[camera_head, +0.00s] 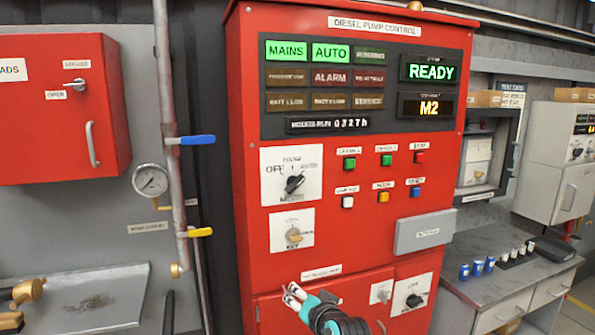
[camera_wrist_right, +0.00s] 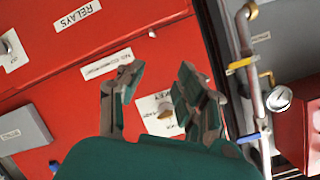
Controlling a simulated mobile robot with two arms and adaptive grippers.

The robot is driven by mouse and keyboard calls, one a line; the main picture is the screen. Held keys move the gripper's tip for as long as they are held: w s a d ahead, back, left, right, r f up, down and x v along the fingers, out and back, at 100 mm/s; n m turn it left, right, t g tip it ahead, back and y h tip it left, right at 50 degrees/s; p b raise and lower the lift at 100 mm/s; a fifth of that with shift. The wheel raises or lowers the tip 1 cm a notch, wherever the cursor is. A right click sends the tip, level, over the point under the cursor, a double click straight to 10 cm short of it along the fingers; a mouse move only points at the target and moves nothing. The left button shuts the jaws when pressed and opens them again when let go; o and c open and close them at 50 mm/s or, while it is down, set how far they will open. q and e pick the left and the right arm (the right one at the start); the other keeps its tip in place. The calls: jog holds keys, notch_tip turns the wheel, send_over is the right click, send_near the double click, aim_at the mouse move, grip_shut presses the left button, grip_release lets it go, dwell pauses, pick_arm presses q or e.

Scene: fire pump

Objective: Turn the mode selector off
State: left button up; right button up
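The mode selector (camera_head: 294,184) is a black knob on a white plate on the red diesel pump control cabinet in the head view. OFF is printed at the plate's upper left; the knob's grip slants toward the upper right. My right gripper (camera_head: 293,296) is below it, lower than the small key switch (camera_head: 293,236), and touches neither as far as I can tell. In the right wrist view the right gripper (camera_wrist_right: 160,82) is open and empty, with the key switch plate (camera_wrist_right: 158,114) showing between its fingers. My left gripper is out of view.
Lit MAINS, AUTO and READY signs (camera_head: 430,68) show on the display. Small coloured buttons (camera_head: 387,160) sit right of the selector. A grey box (camera_head: 425,232) juts out lower right. A pipe with a blue-handled valve (camera_head: 197,140) runs left of the cabinet.

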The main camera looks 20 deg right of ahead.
notch_tip(320, 180, up, 17)
jog(key=s+d+m+t+p, duration=0.1)
jog(key=s+d+m+t, duration=0.1)
jog(key=s+d, duration=0.1)
jog(key=t+p, duration=0.1)
jog(key=t, duration=0.1)
send_near(299, 183)
jog(key=shift+m, duration=0.4)
jog(key=w+p, duration=0.1)
jog(key=w, duration=0.2)
jog(key=w+p, duration=0.2)
jog(key=w, duration=0.1)
jog(key=w+p, duration=0.2)
jog(key=w, duration=0.2)
jog(key=shift+a, duration=0.25)
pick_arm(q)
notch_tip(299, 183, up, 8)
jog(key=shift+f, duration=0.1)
pick_arm(e)
grip_shut()
